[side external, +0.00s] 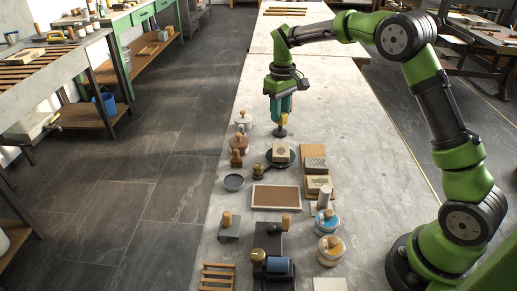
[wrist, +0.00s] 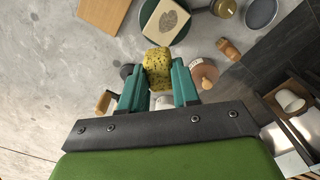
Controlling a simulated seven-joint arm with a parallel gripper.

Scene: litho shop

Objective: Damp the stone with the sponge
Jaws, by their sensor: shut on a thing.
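My gripper (side external: 281,113) is shut on a yellow, dark-speckled sponge (wrist: 157,66) and holds it above the bench. The sponge (side external: 286,118) is partly hidden by the teal fingers in the side view. A cream stone with a grey fingerprint-like drawing (side external: 281,152) lies on a dark green round plate (side external: 296,160). The sponge is on the far side of this stone and apart from it. In the wrist view the stone (wrist: 166,22) shows beyond the sponge, on the green plate (wrist: 147,10); the gripper (wrist: 158,82) has a finger on each side of the sponge.
A brown framed slab (side external: 275,196) lies in front. The bench's far right is clear.

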